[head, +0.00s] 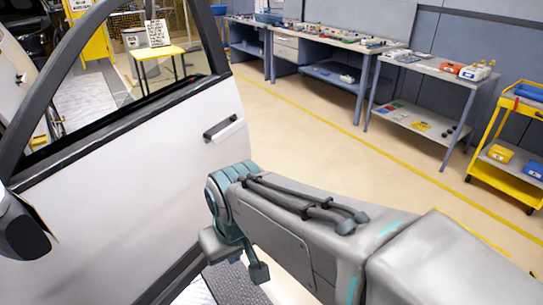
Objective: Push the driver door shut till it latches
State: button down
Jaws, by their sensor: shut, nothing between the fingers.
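The white driver door (130,190) fills the left of the head view, with a black window frame, a dark handle (224,128) near its right edge and a side mirror (22,228) at lower left. The door stands open: beyond its right edge is workshop floor, with no car body beside it. My grey arm reaches in from the lower right, its teal wrist close to the door's lower right part. My gripper (240,258) shows only partly below the wrist, shut and empty. I cannot tell whether it touches the door.
A dark tread plate (228,285) lies below the wrist. Workbenches (310,45) and a shelf table (430,75) line the back wall. A yellow cart (510,150) stands at the right. The beige floor between is clear. A yellow table (160,52) shows through the door window.

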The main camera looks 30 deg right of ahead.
aim_at(121, 195)
jog(key=i, duration=1.15)
jog(key=z, duration=0.05)
